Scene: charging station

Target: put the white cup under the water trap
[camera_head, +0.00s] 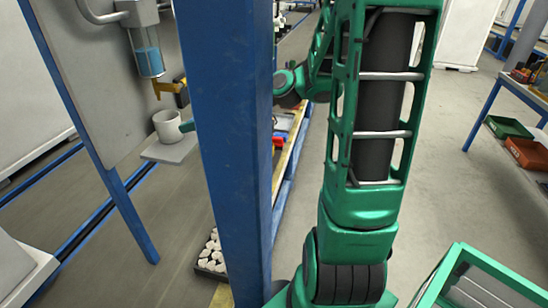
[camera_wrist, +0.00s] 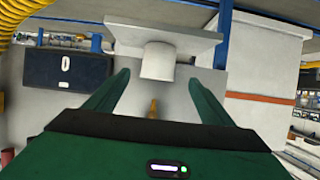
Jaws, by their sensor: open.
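The white cup (camera_head: 167,128) stands upright on a small pale shelf (camera_head: 168,152) in the head view. The water trap (camera_head: 149,58), a clear bowl with blue liquid, is mounted on the panel above it, with a yellow drain piece (camera_head: 172,87) just over the cup. One green fingertip of my gripper (camera_head: 188,126) shows at the cup's right side; the rest is behind the blue post. The wrist view is upside down: my open gripper (camera_wrist: 158,78) has a finger on each side of the cup (camera_wrist: 158,60), with gaps, and the shelf (camera_wrist: 163,35) beyond.
A blue post (camera_head: 232,150) stands close in front of the shelf and hides part of my arm. A crate of white pieces (camera_head: 211,252) sits low behind it. Red and green bins (camera_head: 527,153) are at the far right.

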